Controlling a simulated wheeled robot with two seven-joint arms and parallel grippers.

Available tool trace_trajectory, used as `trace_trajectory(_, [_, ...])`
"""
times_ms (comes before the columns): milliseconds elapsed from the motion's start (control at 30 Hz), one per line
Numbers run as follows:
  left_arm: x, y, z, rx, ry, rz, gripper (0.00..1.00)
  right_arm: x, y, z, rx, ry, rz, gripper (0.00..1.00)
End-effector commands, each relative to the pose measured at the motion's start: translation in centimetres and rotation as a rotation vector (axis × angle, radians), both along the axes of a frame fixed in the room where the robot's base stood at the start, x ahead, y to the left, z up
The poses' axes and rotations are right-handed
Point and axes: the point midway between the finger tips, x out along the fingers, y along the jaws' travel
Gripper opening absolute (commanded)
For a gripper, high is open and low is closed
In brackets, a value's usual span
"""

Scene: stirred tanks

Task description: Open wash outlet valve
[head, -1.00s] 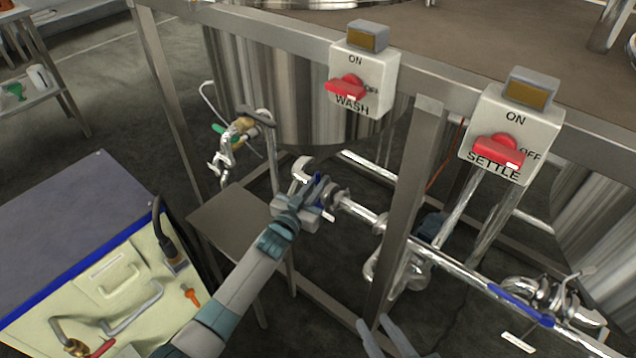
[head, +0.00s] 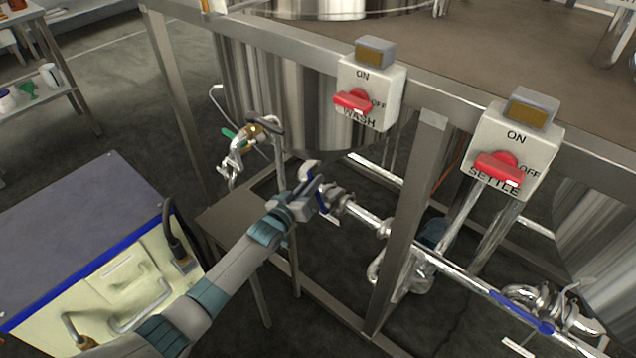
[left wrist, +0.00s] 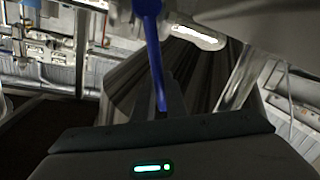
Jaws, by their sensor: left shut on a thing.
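The wash outlet valve (head: 342,202) sits on the shiny pipe below the wash tank (head: 290,90). Its blue lever (head: 321,203) shows beside my left gripper (head: 314,187), partly covered by it. My left gripper is shut on the blue lever. In the left wrist view the blue lever (left wrist: 155,55) runs down to the dark finger of my gripper. My right gripper is out of view.
The WASH switch box (head: 370,95) and SETTLE switch box (head: 508,150) are on the steel frame above. A frame post (head: 405,225) stands right of the valve. Another blue-levered valve (head: 520,312) is at lower right. A cream cabinet (head: 125,280) stands at left.

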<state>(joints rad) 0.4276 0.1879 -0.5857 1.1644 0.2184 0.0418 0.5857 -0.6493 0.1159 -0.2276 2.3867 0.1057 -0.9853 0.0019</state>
Motion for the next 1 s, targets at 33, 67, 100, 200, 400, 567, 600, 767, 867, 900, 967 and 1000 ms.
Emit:
trace_trajectory(33, [0.3, 0.5, -0.2, -0.024, 0.018, 0.001, 0.0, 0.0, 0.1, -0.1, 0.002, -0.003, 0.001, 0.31])
trace_trajectory(67, [0.4, 0.6, -0.3, -0.039, 0.029, 0.001, 0.0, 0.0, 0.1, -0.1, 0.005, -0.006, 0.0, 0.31])
trace_trajectory(100, [0.5, 0.7, -0.4, -0.06, 0.043, 0.0, 0.0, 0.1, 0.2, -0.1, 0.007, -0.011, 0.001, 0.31])
trace_trajectory(200, [0.7, 1.1, -0.7, -0.1, 0.073, 0.001, 0.0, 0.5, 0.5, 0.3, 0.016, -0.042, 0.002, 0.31])
trace_trajectory(400, [1.0, 1.4, -1.0, -0.148, 0.107, 0.001, 0.0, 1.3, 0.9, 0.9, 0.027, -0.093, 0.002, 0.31])
trace_trajectory(567, [1.0, 1.5, -1.0, -0.155, 0.113, 0.001, 0.0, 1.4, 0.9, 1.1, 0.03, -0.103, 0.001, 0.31])
trace_trajectory(600, [1.0, 1.5, -1.0, -0.156, 0.113, 0.001, 0.0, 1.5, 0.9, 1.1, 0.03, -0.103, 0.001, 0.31])
trace_trajectory(767, [1.0, 1.5, -1.0, -0.155, 0.113, 0.001, 0.0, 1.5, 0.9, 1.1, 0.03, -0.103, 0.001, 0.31])
trace_trajectory(867, [1.0, 1.5, -1.0, -0.154, 0.112, 0.001, 0.22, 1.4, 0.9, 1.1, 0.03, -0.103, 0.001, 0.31])
trace_trajectory(900, [1.0, 1.5, -1.0, -0.154, 0.112, 0.001, 0.31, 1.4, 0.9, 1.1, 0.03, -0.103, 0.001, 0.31])
trace_trajectory(967, [1.0, 1.4, -1.0, -0.154, 0.112, 0.001, 0.31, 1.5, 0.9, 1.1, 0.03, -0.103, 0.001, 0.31])
trace_trajectory(1000, [1.0, 1.4, -1.0, -0.154, 0.112, 0.001, 0.31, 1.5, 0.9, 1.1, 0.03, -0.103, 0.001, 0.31])
